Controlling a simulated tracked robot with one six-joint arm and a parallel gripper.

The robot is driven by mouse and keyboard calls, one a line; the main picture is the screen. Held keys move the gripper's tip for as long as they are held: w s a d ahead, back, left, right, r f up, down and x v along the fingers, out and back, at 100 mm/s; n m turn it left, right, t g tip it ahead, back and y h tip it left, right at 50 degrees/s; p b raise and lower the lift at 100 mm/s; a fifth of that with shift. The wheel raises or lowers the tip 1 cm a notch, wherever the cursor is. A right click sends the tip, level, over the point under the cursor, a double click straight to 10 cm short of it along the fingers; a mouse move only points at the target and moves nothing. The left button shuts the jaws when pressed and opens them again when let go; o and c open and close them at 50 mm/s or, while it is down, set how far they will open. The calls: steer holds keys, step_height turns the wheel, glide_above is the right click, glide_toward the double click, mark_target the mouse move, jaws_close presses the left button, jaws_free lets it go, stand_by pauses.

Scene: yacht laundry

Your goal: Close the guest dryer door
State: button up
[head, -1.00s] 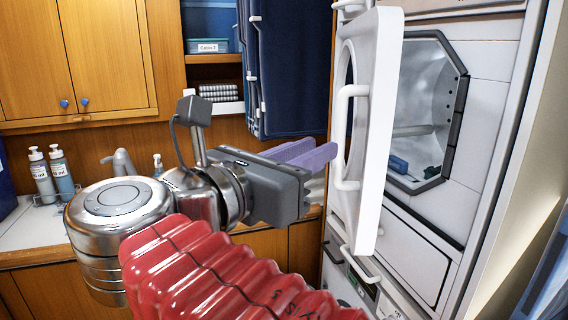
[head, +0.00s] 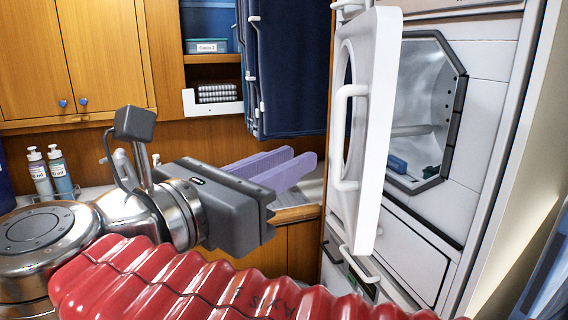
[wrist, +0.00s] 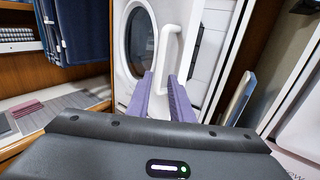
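The white dryer door (head: 378,130) stands swung open in the head view, edge-on to me, with a white vertical bar handle (head: 346,140) on its left face. To its right is the open dryer drum (head: 418,100). My gripper (head: 302,163) is left of the door, its purple fingers pointing at it with a gap to the handle. In the wrist view the door (wrist: 133,75) and handle (wrist: 166,62) are ahead, and the fingers (wrist: 162,85) stand apart with nothing between them. The handle's lower end lies close to the fingertips in that picture; the remaining depth cannot be told.
Blue cloths (head: 290,75) hang left of the door. A counter with pump bottles (head: 60,172) is at the left, under wooden cupboards (head: 80,60). A drawer (head: 410,255) and another handle (head: 361,262) are below the dryer. Small dark items lie in the drum.

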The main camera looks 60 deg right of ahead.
steer(key=shift+a, duration=0.3)
steer(key=shift+c, duration=0.3)
